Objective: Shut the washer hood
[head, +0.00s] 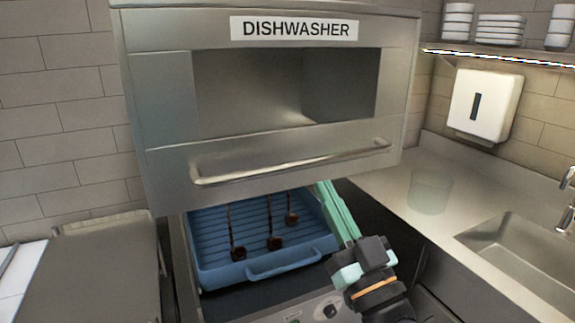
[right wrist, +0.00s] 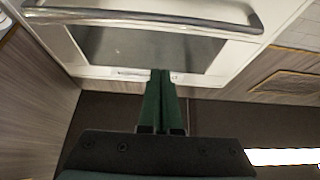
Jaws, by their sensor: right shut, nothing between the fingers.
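The washer hood (head: 168,95) is a steel box labelled DISHWASHER with a window, and it stands raised above the washer bed. Its bar handle (head: 290,165) runs along the lower front. In the right wrist view the handle (right wrist: 140,18) crosses the top of the picture. My right gripper (head: 325,186) reaches up from below with its green fingers shut and empty. Its tips are by the hood's lower edge, below the handle's right part; I cannot tell whether they touch the hood. In the right wrist view the fingers (right wrist: 160,75) lie together, apart from the handle. My left gripper is not in view.
A blue rack (head: 205,262) holding several dark ladles sits under the hood. A control panel (head: 318,310) is in front of it. A counter with a clear container (head: 430,190) and a sink (head: 520,250) lies to the right. A steel counter (head: 90,275) stands left.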

